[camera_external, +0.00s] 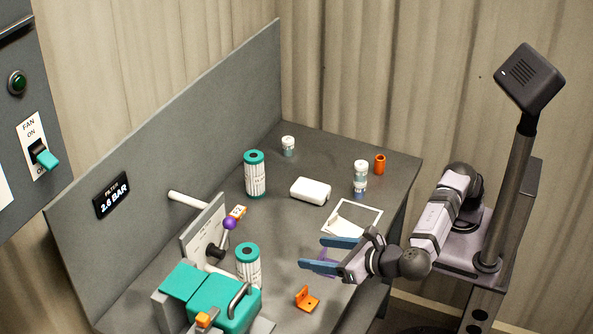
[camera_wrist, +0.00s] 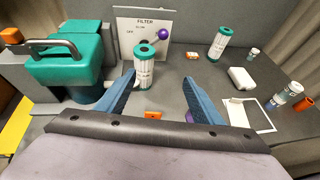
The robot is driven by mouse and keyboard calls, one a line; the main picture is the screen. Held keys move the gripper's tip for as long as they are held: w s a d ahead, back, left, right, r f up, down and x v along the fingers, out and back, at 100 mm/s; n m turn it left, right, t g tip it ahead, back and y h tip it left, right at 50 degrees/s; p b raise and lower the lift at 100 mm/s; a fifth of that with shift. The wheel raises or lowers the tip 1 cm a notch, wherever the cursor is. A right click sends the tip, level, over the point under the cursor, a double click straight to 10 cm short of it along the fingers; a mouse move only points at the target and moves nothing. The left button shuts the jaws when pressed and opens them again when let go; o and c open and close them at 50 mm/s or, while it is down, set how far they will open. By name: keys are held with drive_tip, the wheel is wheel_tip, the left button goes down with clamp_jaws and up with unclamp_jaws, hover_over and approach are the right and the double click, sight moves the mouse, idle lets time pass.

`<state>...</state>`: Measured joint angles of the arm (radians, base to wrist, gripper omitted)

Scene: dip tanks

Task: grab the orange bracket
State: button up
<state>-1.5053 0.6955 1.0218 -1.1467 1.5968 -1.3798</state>
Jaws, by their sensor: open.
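The orange bracket (camera_external: 307,299) is a small L-shaped piece with a hole, lying on the grey bench near its front edge. In the wrist view a sliver of orange (camera_wrist: 153,115), likely the bracket, shows just above the dark edge of my gripper body, which hides the rest. My gripper (camera_external: 311,252) has two blue fingers spread apart with nothing held. It is above the bench, behind the bracket in the external view and not touching it. The fingers also show in the wrist view (camera_wrist: 159,78), pointing towards a teal-capped cartridge.
A teal-capped cartridge (camera_external: 248,266) stands by the filter panel with a purple-knobbed lever (camera_external: 229,222). A teal lidded tank (camera_external: 225,298) is left of the bracket. A purple item (camera_external: 323,254) is partly hidden by my fingers. A white frame (camera_external: 335,233) lies further back.

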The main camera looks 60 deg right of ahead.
drive_tip(key=s+a, duration=0.1)
drive_tip(key=s, duration=0.1)
approach(303, 294)
drive_tip(key=x, duration=0.3)
drive_tip(key=shift+w+a+f, duration=0.1)
drive_tip(key=shift+a, duration=0.25)
drive_tip(key=shift+d+p+x, duration=0.15)
drive_tip(key=shift+p+x, duration=0.35)
drive_tip(key=shift+x, duration=1.35)
drive_tip(key=shift+d+p+x, duration=0.15)
drive_tip(key=shift+p+x, duration=0.3)
drive_tip(key=shift+x, duration=1.4)
drive_tip(key=c, duration=1.2)
